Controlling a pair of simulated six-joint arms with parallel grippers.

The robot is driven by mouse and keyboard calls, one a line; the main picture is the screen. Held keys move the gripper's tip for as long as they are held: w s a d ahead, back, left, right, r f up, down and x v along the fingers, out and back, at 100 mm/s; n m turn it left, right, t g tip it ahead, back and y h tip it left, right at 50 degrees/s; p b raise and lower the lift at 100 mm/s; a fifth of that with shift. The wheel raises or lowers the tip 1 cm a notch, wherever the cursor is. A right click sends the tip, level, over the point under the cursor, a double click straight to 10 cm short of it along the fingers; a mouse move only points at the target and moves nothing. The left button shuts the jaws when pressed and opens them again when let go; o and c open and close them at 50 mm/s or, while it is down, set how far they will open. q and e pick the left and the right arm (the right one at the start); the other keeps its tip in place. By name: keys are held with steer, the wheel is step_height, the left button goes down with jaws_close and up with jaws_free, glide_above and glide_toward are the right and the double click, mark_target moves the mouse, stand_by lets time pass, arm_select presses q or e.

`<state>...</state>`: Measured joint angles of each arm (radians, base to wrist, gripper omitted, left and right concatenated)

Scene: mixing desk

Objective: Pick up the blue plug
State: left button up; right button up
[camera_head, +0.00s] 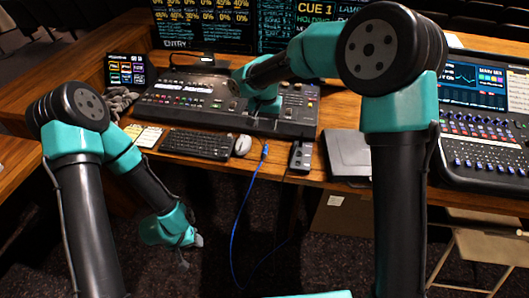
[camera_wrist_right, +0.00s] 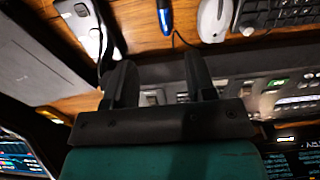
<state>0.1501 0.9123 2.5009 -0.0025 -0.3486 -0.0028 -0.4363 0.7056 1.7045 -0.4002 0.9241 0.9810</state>
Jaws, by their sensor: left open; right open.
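The blue plug (camera_head: 265,151) lies near the front edge of the wooden desk, with its blue cable (camera_head: 243,205) hanging down to the floor. It also shows at the top of the right wrist view (camera_wrist_right: 165,15), ahead of the fingertips and apart from them. My right gripper (camera_wrist_right: 160,75) is open and empty. In the head view, its wrist is over the mixing console (camera_head: 215,97), and its fingers are hard to make out. My left gripper (camera_head: 190,252) is open and empty, low in front of the desk and well away from the plug.
The white mouse (camera_head: 243,145) and keyboard (camera_head: 197,144) are left of the plug. A small dark box (camera_head: 301,156) is to its right, then a closed grey laptop-like slab (camera_head: 348,153). A second console (camera_head: 480,150) stands at the right. Screens stand at the back.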

glide_above(264, 152)
steer(key=f, duration=0.9)
steer(key=shift+s+d+f, duration=0.1)
steer(key=shift+s+f, duration=0.2)
steer(key=shift+s, duration=0.1)
steer(key=shift+f, duration=0.15)
steer(key=shift+w+f, duration=0.25)
steer(key=shift+f, duration=1.1)
steer(key=shift+w+f, duration=0.2)
steer(key=shift+f, duration=1.1)
steer(key=shift+c, duration=0.2)
jaws_close()
